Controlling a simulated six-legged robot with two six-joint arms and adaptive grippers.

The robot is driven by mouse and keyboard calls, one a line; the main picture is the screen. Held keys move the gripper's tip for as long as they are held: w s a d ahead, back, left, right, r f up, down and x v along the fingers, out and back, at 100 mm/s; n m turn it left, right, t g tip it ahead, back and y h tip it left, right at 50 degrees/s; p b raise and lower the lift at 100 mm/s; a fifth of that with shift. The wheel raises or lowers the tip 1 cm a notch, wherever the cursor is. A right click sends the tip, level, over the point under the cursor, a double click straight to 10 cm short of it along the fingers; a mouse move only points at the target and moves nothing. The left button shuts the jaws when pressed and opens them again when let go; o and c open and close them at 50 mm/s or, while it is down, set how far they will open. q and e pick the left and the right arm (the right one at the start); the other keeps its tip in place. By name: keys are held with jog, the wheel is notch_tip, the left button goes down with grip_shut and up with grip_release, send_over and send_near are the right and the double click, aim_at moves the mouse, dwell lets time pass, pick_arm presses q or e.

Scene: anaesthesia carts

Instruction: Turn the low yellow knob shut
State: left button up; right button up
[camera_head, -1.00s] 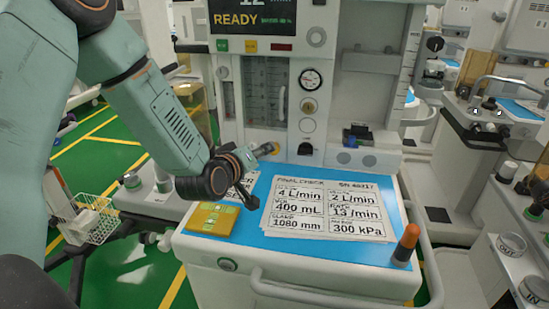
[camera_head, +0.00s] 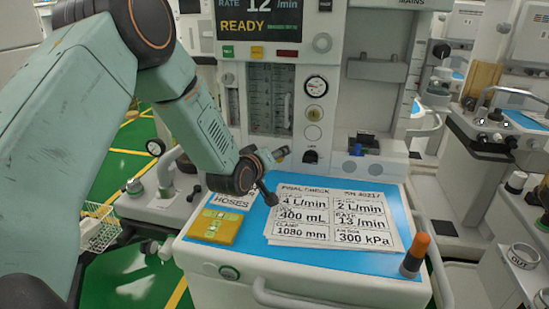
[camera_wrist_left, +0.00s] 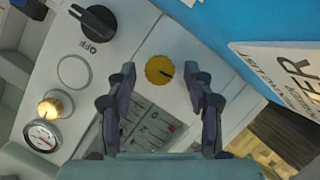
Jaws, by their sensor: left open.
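The yellow knob (camera_wrist_left: 159,70) shows in the left wrist view as a round, ridged dial with a dark pointer mark, on the pale machine panel. My left gripper (camera_wrist_left: 160,78) is open, with one finger on each side of the knob in that view. No contact with the knob is visible. In the head view my left gripper (camera_head: 276,158) is low in front of the machine panel, above the blue work top. The yellow knob cannot be made out there, behind the gripper. My right gripper is not in view.
A black knob (camera_wrist_left: 95,22) marked OFF, a brass knob (camera_wrist_left: 50,108) and a gauge (camera_wrist_left: 41,136) are nearby on the panel. On the blue top (camera_head: 385,260) lie printed sheets (camera_head: 335,215) and a yellow box (camera_head: 215,226). An orange-topped cylinder (camera_head: 416,255) stands at the right corner.

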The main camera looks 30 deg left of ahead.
pick_arm(q)
jog(key=shift+w+d+f, duration=0.1)
jog(key=shift+w+f, duration=0.05)
jog(key=shift+w, duration=0.1)
jog(key=shift+c, duration=0.7)
jog(key=shift+s, duration=0.15)
jog(key=c, duration=0.5)
grip_shut()
